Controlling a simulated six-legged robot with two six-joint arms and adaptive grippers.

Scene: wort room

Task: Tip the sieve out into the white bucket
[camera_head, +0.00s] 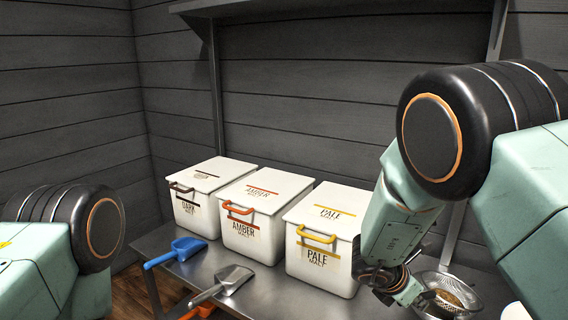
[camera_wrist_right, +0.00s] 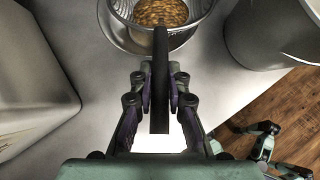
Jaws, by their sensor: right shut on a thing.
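The sieve (camera_head: 441,279) is a round metal mesh bowl with brown grain in it, upright at the lower right of the head view. It also shows at the top of the right wrist view (camera_wrist_right: 207,8), where its dark handle (camera_wrist_right: 160,80) runs between my fingers. My right gripper (camera_head: 408,290) is shut on this handle; it also shows in the wrist view (camera_wrist_right: 160,103). A pale bucket (camera_wrist_right: 262,42) stands right of the sieve in the wrist view; its inside is mostly out of frame. My left arm shows at the left of the head view, but its gripper does not.
White lidded bins for dark (camera_head: 196,215), amber (camera_head: 250,245) and pale malt (camera_head: 325,270) stand left of my right gripper. A blue scoop (camera_head: 172,254) and a grey scoop (camera_head: 225,284) lie before them. A shelf (camera_head: 340,7) is above.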

